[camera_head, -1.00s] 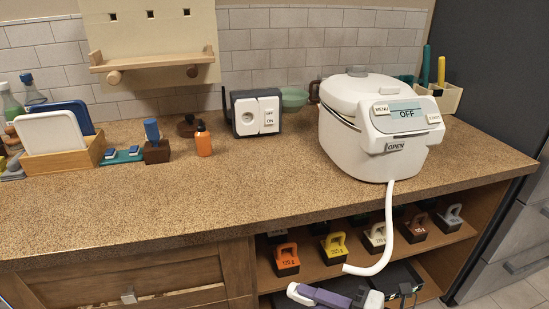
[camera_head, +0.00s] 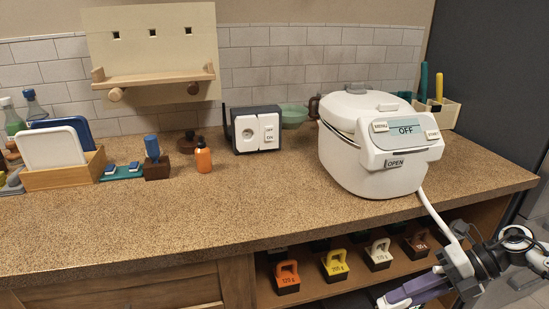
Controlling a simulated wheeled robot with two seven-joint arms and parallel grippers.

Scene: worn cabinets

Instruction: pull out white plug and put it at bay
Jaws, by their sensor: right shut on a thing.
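The white cord (camera_head: 434,212) comes out below the front right of the white cooker (camera_head: 372,150) and slants down right to my right gripper (camera_head: 466,238). My right gripper is at the lower right, in front of the counter's edge, shut at the cord's lower end. The white plug there is hidden by the jaws. A white socket (camera_head: 250,133) with a round opening and ON/OFF switch stands at the back of the counter; its opening looks empty. My left gripper is out of view.
Weights, including an orange one (camera_head: 287,275) and a yellow one (camera_head: 336,264), stand on the open shelf below. An orange bottle (camera_head: 203,158) and a wooden rack (camera_head: 60,173) stand left on the counter. The counter's front middle is clear. A dark fridge is at right.

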